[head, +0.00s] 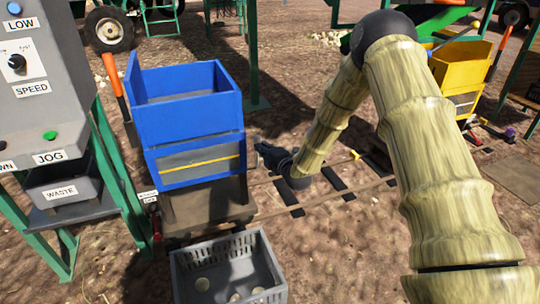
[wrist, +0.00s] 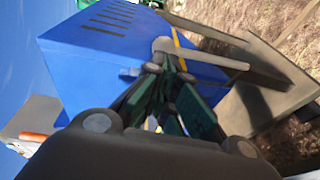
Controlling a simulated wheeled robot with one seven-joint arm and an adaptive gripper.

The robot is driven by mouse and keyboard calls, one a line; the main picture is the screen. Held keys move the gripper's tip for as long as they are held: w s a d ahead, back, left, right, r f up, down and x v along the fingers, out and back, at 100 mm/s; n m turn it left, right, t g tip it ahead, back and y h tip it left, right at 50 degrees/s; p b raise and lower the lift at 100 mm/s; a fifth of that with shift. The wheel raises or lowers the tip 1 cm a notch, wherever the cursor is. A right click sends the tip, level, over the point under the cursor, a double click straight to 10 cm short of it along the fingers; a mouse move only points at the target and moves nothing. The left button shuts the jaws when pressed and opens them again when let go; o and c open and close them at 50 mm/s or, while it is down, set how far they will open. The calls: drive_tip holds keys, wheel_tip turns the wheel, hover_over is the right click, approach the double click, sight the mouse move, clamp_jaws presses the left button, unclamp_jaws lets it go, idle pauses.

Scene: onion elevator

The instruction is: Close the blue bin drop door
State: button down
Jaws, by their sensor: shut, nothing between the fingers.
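The blue bin (head: 180,110) stands left of centre in the head view, open at the top. Its front has a grey panel (head: 180,160) with a yellow strip, which I take as the drop door. How far the door stands open cannot be told. My gripper (head: 260,150) is at the bin's right side, level with the panel. In the wrist view, my gripper (wrist: 168,62) is shut and empty, its fingertips by a grey bar (wrist: 215,60) next to the blue bin (wrist: 110,55). Whether they touch it is unclear.
A grey crate (head: 205,254) with a few onions sits on the ground below the bin. A control box (head: 38,80) stands at the left. A yellow bin (head: 462,62) is at the far right. A rail track (head: 335,185) runs right of the blue bin.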

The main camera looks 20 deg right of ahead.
sight(256, 138)
drive_tip(key=shift+x, duration=1.45)
drive_tip(key=shift+w+a+r+g+p, duration=0.1)
drive_tip(key=shift+w+r+g+p, duration=0.2)
drive_tip(key=shift+w+r+p, duration=0.35)
drive_tip(key=shift+w+f+g+p, duration=0.15)
drive_tip(key=shift+w+g+p, duration=0.35)
drive_tip(key=shift+p, duration=0.15)
